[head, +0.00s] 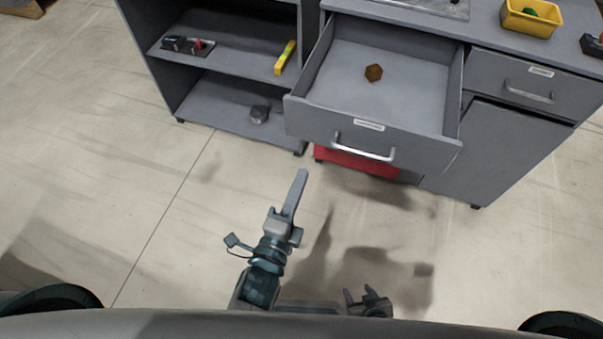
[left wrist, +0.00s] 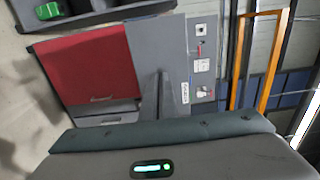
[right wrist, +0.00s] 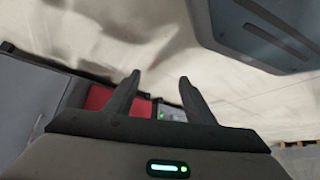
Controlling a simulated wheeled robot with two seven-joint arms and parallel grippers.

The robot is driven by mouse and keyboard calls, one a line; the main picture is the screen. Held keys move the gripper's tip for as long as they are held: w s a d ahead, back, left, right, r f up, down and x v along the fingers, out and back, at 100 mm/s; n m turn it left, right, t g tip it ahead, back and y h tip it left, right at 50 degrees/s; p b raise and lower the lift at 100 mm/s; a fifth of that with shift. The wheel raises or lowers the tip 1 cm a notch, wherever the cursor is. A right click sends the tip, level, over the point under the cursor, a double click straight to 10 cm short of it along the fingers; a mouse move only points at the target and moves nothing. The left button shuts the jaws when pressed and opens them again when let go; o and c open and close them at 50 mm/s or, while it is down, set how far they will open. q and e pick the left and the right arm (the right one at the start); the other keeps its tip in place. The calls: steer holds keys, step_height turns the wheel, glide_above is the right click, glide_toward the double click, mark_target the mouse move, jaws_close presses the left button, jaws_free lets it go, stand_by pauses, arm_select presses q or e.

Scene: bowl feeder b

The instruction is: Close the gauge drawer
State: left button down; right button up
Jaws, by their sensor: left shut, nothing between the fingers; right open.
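A grey drawer (head: 380,90) is pulled well out of the grey cabinet, and a small brown hexagonal piece (head: 373,73) lies in it. Its front carries a bar handle (head: 363,148) and a small label too small to read. My left gripper (head: 301,176) is shut and empty, in front of the drawer, left of and short of the handle, touching nothing visible. Its closed fingers also show in the left wrist view (left wrist: 160,92). My right gripper (head: 365,292) is open and empty, low near my base, well short of the drawer; its spread fingers show in the right wrist view (right wrist: 160,85).
A second drawer (head: 520,85) on the right is shut. A yellow bin (head: 530,17) stands on the cabinet top. Open shelves (head: 225,60) on the left hold a yellow item (head: 285,57) and small parts. A red item (head: 355,161) shows under the drawer. The floor in front is clear.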

arm_select(q)
steer(key=p, duration=0.1)
glide_toward(321, 128)
steer(key=p+x, duration=0.1)
steer(key=x, duration=0.4)
steer(key=shift+w+d, duration=0.3)
steer(key=shift+w, duration=0.35)
arm_select(e)
steer(key=s, duration=0.3)
steer(key=shift+d+f, duration=0.25)
steer(key=shift+f, duration=0.1)
arm_select(q)
steer(key=shift+w, duration=0.1)
arm_select(e)
steer(key=shift+d, duration=0.1)
